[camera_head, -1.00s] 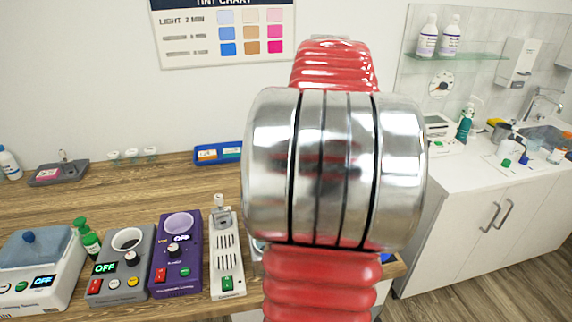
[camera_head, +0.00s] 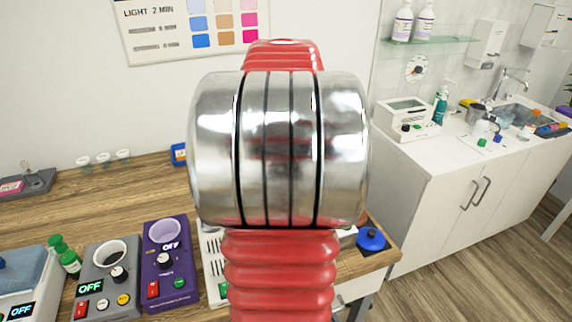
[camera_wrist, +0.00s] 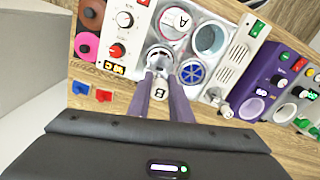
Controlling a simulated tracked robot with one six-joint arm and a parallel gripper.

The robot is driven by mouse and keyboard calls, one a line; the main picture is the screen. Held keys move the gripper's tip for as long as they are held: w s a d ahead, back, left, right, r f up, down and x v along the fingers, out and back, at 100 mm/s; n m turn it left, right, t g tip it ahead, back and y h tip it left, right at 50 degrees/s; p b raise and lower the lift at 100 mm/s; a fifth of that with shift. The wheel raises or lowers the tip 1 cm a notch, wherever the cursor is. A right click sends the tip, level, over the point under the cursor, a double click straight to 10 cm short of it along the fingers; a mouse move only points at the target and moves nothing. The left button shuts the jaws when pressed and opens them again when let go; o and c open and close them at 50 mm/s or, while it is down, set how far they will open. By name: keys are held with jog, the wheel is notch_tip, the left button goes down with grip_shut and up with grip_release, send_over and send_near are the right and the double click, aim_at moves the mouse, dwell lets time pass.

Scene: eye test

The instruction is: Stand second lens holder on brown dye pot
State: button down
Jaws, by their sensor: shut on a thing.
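In the wrist view, my gripper (camera_wrist: 163,85) is shut on a lens holder with a pale tab (camera_wrist: 158,94) marked B between the fingers. A clear round part in front of the fingertips looks like the holder's ring (camera_wrist: 158,59). A brown round dye pot or its lid (camera_wrist: 90,12) lies at the upper left, apart from the gripper. A pink one (camera_wrist: 86,43) is just below it. A round part marked A (camera_wrist: 180,20), perhaps the other holder, sits above the fingertips. In the head view my arm hides the gripper.
A white device with dials (camera_wrist: 121,42) stands beside the pots. A blue spoked round part (camera_wrist: 191,71) and a grey-rimmed opening (camera_wrist: 209,39) are near the fingertips. Red and blue pieces (camera_wrist: 92,93) lie on the wood. A purple device (camera_head: 166,262) and a blue lid (camera_head: 371,239) flank my arm.

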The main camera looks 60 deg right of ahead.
jog(key=shift+f, duration=2.15)
jog(key=shift+s+f, duration=0.1)
jog(key=shift+f, duration=0.15)
jog(key=c, duration=1.5)
grip_release()
jog(key=shift+c, duration=0.2)
jog(key=shift+o, duration=0.4)
jog(key=shift+o, duration=1.3)
